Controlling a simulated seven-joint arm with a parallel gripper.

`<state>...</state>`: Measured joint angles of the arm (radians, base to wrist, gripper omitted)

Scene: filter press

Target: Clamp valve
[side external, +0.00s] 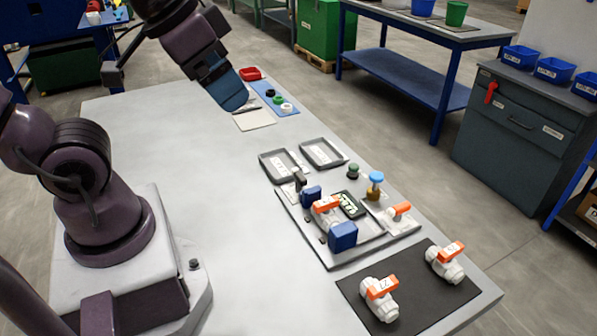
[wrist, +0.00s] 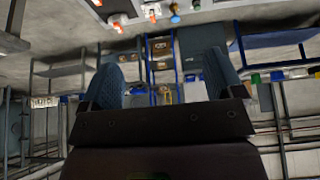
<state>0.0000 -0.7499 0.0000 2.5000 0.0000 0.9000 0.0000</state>
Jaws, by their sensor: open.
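My gripper (side external: 232,95) hangs raised over the back part of the table, well away from the valves. In the wrist view its two blue fingers are spread with nothing between them (wrist: 163,80). A white valve with an orange handle (side external: 327,207) sits in the grey fixture (side external: 338,261) between a small blue block (side external: 311,194) and a larger blue block (side external: 343,236). I cannot tell whether the blocks touch it. A dark upright lever (side external: 299,180) stands at the fixture's left corner. Two more white valves (side external: 380,297) (side external: 446,262) with orange handles lie on a black mat (side external: 357,288).
Another orange handle (side external: 400,209) and a blue-topped brass fitting (side external: 375,184) stand at the fixture's right. Two grey trays (side external: 284,166) (side external: 322,153) lie behind it. A red bin (side external: 250,74) and blue strip (side external: 270,92) lie near my gripper. The table's middle is clear.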

